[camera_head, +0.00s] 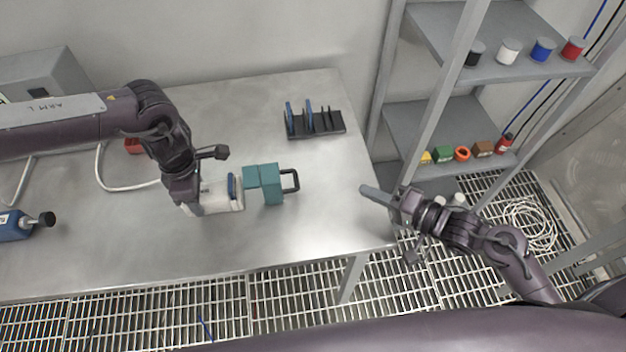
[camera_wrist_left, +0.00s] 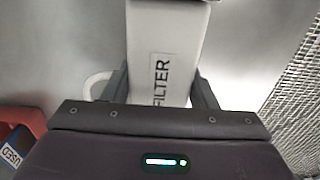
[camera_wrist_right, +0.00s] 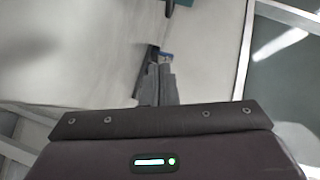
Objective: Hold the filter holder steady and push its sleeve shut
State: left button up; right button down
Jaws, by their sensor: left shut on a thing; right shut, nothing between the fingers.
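The filter holder's white body (camera_head: 222,197) lies on the steel table, with a blue disc (camera_head: 232,187) standing at its right end. The label FILTER is readable on the body (camera_wrist_left: 160,40) in the left wrist view. The teal sleeve (camera_head: 267,182) with a black loop handle (camera_head: 291,181) is just right of the disc. My left gripper (camera_head: 203,199) is shut on the white body, one finger on each side. My right gripper (camera_head: 373,194) is shut and empty near the table's right edge, well right of the handle.
A black rack (camera_head: 325,126) holding blue discs stands at the back right of the table. A blue container (camera_head: 15,226) is at the left. Steel shelving (camera_head: 455,130) with jars and small coloured items stands right. The table between handle and right gripper is clear.

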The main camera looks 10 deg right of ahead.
aim_at(273, 184)
jog(key=shift+s+a+r+m, duration=0.25)
jog(key=shift+a+m, duration=0.1)
jog(key=shift+m, duration=0.25)
jog(key=shift+w+a, duration=0.25)
jog(key=shift+a, duration=0.05)
jog(key=x, duration=0.8)
jog(key=shift+r, duration=0.15)
jog(key=a, duration=0.2)
jog(key=a+f, duration=0.1)
jog(key=shift+w+a, duration=0.3)
jog(key=shift+a+f, duration=0.1)
jog(key=shift+a, duration=0.45)
jog(key=a, duration=0.5)
jog(key=shift+s+a, duration=0.1)
jog(key=shift+a, duration=0.25)
pick_arm(q)
jog(key=shift+d, duration=0.15)
pick_arm(e)
jog(key=shift+a, duration=0.1)
